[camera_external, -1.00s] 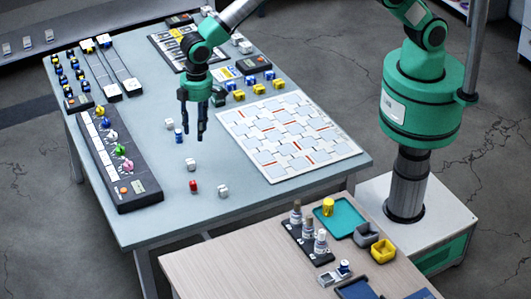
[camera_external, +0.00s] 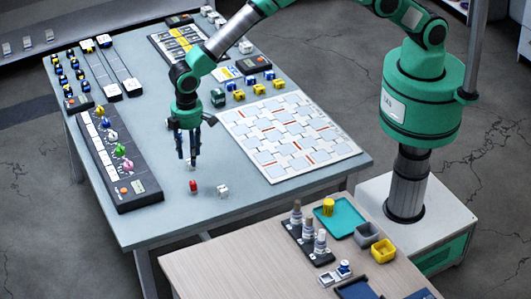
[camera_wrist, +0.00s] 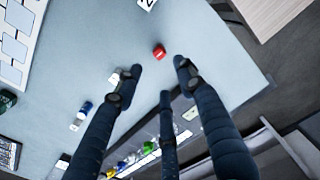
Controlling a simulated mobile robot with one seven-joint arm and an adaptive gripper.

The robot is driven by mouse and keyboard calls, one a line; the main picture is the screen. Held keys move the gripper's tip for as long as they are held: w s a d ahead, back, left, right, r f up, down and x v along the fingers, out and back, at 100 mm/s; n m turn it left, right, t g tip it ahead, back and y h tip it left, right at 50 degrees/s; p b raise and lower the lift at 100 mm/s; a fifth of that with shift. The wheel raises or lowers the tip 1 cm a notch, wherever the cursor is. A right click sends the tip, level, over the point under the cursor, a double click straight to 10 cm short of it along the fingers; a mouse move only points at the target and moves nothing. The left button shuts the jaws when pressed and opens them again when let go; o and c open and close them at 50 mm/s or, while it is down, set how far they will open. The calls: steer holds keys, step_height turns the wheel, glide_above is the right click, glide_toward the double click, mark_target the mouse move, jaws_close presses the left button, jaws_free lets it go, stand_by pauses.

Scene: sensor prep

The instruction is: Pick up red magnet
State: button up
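The red magnet (camera_external: 193,186) stands on the grey-blue table (camera_external: 150,228) near its front edge. In the wrist view it (camera_wrist: 159,52) lies just beyond the fingertips, roughly between the left and right ones. My gripper (camera_external: 188,160) is above the table, behind the magnet in the external view, fingers pointing down. In the wrist view my gripper (camera_wrist: 158,72) shows three dark fingers spread apart, with nothing between them. The magnet is not touched.
A white cube (camera_external: 223,190) stands right of the magnet. Another white block (camera_wrist: 114,78) is beside the left finger in the wrist view. A long dark panel with coloured knobs (camera_external: 122,165) is to the left, a tiled board (camera_external: 290,135) to the right. Table front is clear.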

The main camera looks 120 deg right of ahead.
mark_target(193, 182)
steer(key=shift+f, duration=4)
steer(key=shift+f, duration=0.1)
steer(key=shift+d+f+b, duration=0.1)
steer(key=shift+f+b, duration=0.2)
steer(key=shift+f, duration=2.2)
steer(key=shift+c, duration=0.5)
jaws_close()
